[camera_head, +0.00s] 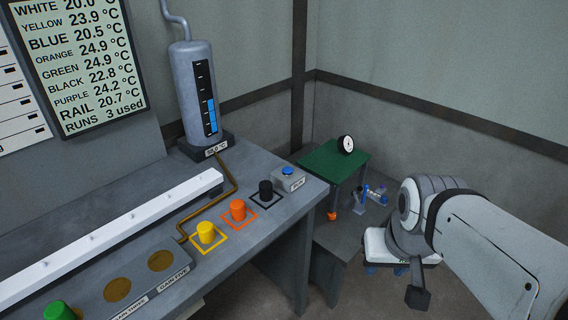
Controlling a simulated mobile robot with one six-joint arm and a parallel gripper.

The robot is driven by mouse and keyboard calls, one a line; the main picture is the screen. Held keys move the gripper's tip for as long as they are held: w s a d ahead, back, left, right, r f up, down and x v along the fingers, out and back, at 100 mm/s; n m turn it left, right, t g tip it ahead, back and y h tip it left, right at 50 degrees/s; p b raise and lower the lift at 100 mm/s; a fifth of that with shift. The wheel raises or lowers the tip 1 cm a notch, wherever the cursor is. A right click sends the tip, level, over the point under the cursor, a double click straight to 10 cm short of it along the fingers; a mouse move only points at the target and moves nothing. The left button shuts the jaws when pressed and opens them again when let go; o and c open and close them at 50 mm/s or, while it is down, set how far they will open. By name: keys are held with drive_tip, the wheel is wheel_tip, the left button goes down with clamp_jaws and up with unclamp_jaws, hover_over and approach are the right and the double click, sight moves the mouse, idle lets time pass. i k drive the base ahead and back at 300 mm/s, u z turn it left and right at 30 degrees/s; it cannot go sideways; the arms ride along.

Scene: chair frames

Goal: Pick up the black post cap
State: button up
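The black post cap (265,191) is a small dark cylinder standing upright inside a black square outline on the grey bench (290,215), near the bench's right end. My arm comes in from the right of the view. My gripper (418,297) is the dark end hanging down at the lower right, well apart from the cap and beyond the bench's edge. Its fingers are too small and dark to tell whether they are open or shut.
An orange cap (238,210) and a yellow cap (205,233) stand left of the black one. A box with a blue button (288,178) sits just right of it. A pipe (232,180) runs behind. A green-topped table (325,160) stands beyond the bench.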

sight(265, 186)
drive_tip(key=u, duration=0.15)
drive_tip(key=i, duration=0.95)
drive_tip(key=z, duration=0.1)
